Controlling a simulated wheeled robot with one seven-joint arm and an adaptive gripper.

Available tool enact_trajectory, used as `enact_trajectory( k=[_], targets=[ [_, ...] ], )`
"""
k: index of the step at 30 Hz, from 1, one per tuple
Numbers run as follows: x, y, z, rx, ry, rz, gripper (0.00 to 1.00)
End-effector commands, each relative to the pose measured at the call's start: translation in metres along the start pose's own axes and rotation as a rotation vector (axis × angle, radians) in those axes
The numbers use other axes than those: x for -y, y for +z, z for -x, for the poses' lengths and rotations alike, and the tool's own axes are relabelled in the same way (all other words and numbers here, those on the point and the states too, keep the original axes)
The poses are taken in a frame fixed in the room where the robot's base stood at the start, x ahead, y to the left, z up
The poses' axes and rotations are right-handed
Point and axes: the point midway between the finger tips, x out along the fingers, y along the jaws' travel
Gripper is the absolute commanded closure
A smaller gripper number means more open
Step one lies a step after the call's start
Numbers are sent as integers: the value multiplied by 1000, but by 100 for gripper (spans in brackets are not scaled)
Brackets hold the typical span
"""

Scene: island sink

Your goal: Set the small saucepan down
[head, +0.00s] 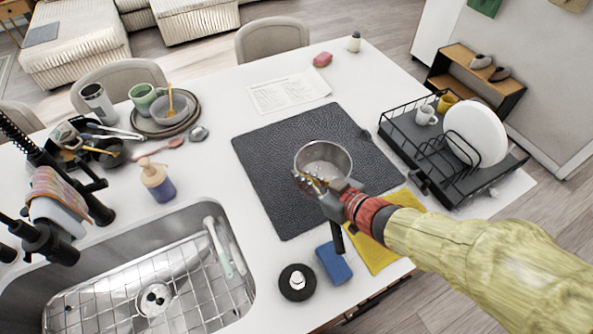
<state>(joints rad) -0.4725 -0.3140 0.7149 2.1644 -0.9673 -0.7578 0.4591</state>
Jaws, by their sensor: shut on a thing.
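The small saucepan (325,158) is a round silver metal pan over the dark textured mat (272,164) on the white island counter. Its open top faces up and it looks roughly level. My gripper (322,188) is shut on the saucepan at its near side, by the rim. The handle (337,238) seems to stick out below my gripper, partly hidden by it. I cannot tell whether the pan's base touches the mat or is held above it.
A black dish rack (433,165) with a plate and mugs stands right of the mat. A yellow cloth (381,254), a blue sponge (333,262) and a round black item (297,283) lie nearby. The sink (150,275) is at left. The mat's left part is bare.

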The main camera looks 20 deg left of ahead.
Motion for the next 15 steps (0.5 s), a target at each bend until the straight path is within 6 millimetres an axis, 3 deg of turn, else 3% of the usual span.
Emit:
enact_trajectory(
  k=[8,15],
  targets=[
    [-21,5,-64,-2,-1,1,100],
    [-31,29,-103,-1,-1,0,100]
  ],
)
